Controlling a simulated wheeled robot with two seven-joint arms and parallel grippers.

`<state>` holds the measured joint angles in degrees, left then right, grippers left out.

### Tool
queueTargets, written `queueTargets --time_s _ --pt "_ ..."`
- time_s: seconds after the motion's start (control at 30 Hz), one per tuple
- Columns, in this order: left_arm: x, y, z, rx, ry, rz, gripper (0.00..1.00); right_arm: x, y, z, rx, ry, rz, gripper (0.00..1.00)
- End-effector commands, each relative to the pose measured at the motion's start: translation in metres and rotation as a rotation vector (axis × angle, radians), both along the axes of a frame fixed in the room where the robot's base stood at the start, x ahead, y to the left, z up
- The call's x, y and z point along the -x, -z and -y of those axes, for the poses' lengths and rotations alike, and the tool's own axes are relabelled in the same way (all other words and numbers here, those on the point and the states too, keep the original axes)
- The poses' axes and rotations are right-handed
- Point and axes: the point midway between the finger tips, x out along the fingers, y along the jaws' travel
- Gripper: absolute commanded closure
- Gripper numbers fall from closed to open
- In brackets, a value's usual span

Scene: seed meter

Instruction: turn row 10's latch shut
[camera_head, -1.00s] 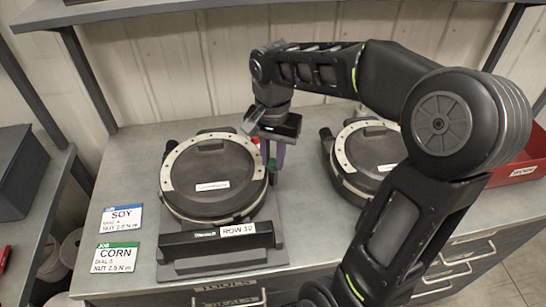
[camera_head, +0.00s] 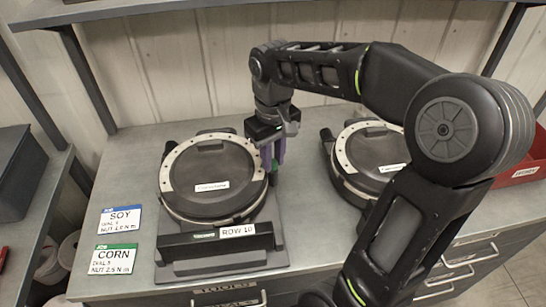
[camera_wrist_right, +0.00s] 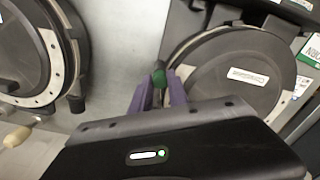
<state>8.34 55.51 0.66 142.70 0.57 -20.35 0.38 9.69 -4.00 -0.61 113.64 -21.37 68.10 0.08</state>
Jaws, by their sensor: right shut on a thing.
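The row 10 seed meter (camera_head: 212,177) is a round black housing with a light, hole-dotted rim. It sits on a dark stand whose front bar carries the ROW 10 label (camera_head: 237,231). In the right wrist view the same meter (camera_wrist_right: 232,82) lies on the right. The latch (camera_wrist_right: 159,76) has a green tip and stands at the meter's edge. My right gripper (camera_head: 273,160) reaches down at the meter's right edge. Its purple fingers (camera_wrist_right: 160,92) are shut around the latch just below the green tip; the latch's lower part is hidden. My left gripper is not in view.
A second round meter (camera_head: 372,160) stands to the right, close to my right gripper. SOY (camera_head: 121,219) and CORN (camera_head: 113,259) cards lie at the left of the bench. A red bin (camera_head: 523,166) is at the far right. Bare bench (camera_head: 300,215) lies between the meters.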

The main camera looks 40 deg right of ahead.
Motion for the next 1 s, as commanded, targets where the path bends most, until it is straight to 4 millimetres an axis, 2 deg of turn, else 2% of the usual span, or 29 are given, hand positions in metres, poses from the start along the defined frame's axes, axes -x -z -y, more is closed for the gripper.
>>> queueTargets --time_s 0.4,1.0 --pt "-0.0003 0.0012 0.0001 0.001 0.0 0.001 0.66 -0.0005 -0.0007 0.0 0.001 -0.284 0.002 1.0" --pt "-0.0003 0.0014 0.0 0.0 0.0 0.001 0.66 -0.0005 -0.0008 0.0002 0.001 -0.345 0.002 1.0"
